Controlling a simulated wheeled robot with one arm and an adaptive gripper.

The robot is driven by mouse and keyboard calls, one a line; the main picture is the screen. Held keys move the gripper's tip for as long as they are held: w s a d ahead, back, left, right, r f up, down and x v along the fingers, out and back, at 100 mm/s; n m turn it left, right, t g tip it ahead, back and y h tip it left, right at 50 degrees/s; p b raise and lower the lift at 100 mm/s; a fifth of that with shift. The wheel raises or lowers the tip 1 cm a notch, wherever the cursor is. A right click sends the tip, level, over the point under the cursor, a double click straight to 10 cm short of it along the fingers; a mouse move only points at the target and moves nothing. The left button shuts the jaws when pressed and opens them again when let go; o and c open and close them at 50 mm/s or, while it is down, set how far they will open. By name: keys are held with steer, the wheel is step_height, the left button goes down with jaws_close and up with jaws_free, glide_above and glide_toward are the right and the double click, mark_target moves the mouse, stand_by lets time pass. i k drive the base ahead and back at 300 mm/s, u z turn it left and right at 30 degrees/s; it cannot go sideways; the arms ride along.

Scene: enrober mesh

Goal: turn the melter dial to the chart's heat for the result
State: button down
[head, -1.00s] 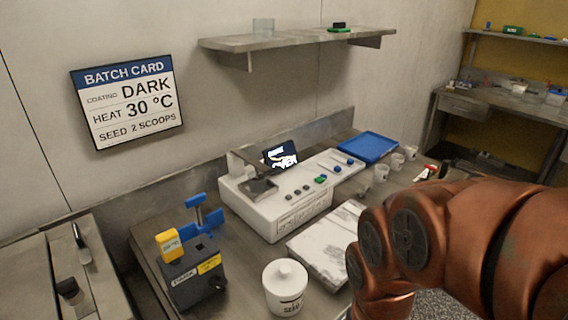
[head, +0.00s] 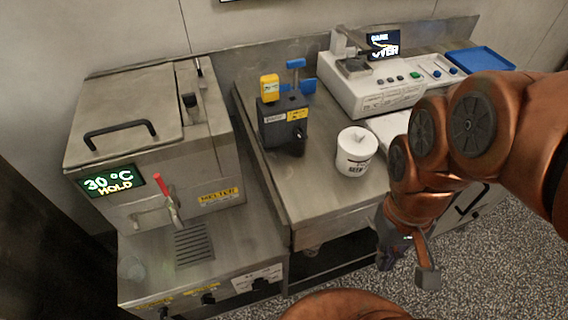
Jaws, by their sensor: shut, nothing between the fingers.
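The melter (head: 160,140) is a steel box with a lid at the left. Its green-lit display (head: 110,180) reads 30 °C HOLD. A red-handled tap lever (head: 167,196) is on its front. Several black knobs are along the lower front edge, one (head: 208,298) in the middle and one (head: 260,283) at the right; their labels are too small to read, and I cannot tell which is the melter dial. My gripper (head: 393,254) hangs low beyond the bench's front edge, right of the melter and apart from the knobs. It is shut and empty.
Behind is a white machine (head: 370,90) with a small screen (head: 383,45) and a blue tray (head: 480,61). Speckled floor (head: 480,260) is clear at the right.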

mark_target(259, 283)
steer(key=u, duration=0.8)
steer(key=k, duration=0.8)
steer(key=u, duration=0.4)
steer(key=k, duration=1.3)
steer(key=z, duration=0.65)
